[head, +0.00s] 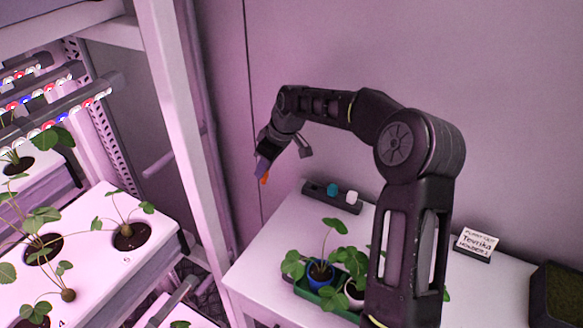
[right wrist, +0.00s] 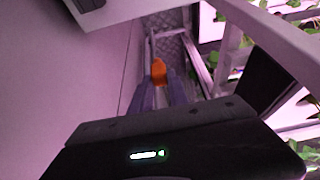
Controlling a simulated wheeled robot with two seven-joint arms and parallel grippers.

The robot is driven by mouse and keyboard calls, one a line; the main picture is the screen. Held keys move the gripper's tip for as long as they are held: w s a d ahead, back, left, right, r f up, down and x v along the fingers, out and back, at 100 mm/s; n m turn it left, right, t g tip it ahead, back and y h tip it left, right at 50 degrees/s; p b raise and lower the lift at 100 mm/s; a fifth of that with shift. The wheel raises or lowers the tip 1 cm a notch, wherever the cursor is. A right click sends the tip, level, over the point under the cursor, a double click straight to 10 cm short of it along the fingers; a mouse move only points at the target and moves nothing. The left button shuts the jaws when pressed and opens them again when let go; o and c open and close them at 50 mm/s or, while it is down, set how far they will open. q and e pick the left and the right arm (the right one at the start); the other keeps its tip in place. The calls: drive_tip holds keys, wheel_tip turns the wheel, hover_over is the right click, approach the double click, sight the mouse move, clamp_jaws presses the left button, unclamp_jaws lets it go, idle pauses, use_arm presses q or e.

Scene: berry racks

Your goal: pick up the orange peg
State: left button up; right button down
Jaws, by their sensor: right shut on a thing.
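The orange peg (right wrist: 159,72) is between the fingertips of my right gripper (right wrist: 160,88) in the right wrist view. In the head view a small orange bit of the peg (head: 264,180) shows at the tip of my right gripper (head: 262,173). The gripper is shut on it and holds it up in the air, left of the white table's back edge. Most of the peg is hidden by the fingers. A dark holder (head: 332,197) on the table carries a teal peg (head: 332,189) and a white peg (head: 351,197). My left gripper is not in view.
A white table (head: 270,262) bears a green tray (head: 308,290) with potted plants, a small sign (head: 478,243) and a dark planter (head: 556,292). A white rack post (head: 180,130) and plant shelves (head: 90,240) stand at left. The table's left part is clear.

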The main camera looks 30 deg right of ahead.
drive_tip(key=w+a, duration=0.2)
drive_tip(key=a, duration=0.1)
drive_tip(key=shift+w+a, duration=0.1)
idle(1.6)
